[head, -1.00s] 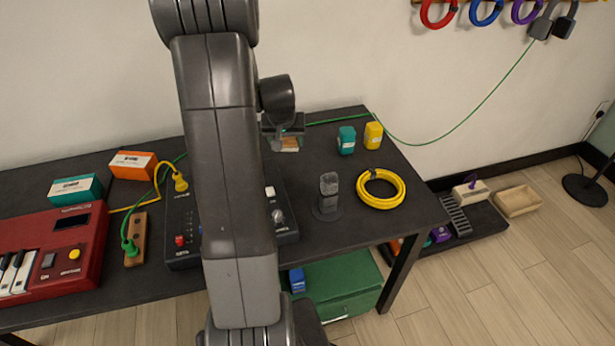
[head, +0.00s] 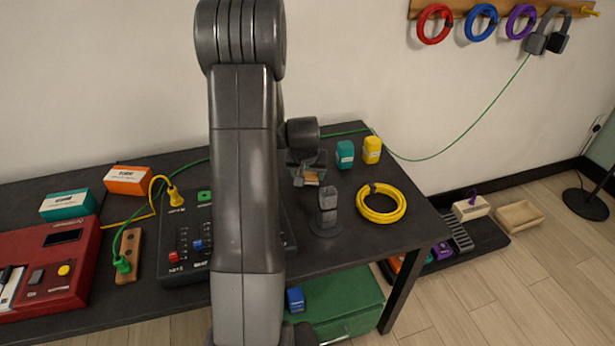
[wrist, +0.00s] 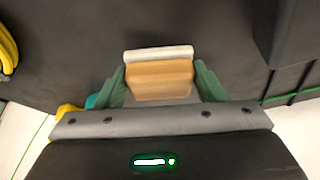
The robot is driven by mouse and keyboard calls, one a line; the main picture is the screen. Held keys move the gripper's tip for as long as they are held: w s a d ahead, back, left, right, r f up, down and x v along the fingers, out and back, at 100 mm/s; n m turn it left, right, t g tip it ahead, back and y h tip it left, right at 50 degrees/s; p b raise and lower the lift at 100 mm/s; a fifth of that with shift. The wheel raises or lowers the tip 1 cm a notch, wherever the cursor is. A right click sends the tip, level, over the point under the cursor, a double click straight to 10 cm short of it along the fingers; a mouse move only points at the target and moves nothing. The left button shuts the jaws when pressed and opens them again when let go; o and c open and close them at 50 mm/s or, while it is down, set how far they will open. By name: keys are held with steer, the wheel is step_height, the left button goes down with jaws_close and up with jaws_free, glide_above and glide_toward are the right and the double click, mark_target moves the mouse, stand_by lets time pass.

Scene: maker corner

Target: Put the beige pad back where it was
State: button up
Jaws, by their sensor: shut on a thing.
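The beige pad (wrist: 158,80) is between the green fingers of my gripper (wrist: 160,88) in the wrist view. It looks like a tan block with a pale grey strip along its far edge. My gripper is shut on it. In the head view my gripper (head: 308,172) is over the back right part of the black table (head: 400,228), behind a dark grey stand (head: 327,208). Only a small tan part of the pad (head: 312,178) shows there. I cannot tell how high it is above the table.
A coiled yellow cable (head: 381,203) lies right of the stand. A teal jar (head: 345,154) and a yellow jar (head: 372,150) stand behind it. A black control box (head: 180,262) is to the left, partly hidden by my arm. A green cable (head: 450,150) runs to the wall rack.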

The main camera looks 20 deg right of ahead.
steer(key=shift+f, duration=0.55)
steer(key=shift+f, duration=0.2)
steer(key=o, duration=1)
steer(key=shift+c, duration=0.2)
steer(key=shift+r, duration=0.1)
steer(key=shift+r, duration=0.45)
steer(key=v, duration=1.1)
steer(key=shift+p, duration=0.3)
steer(key=shift+s+r, duration=0.1)
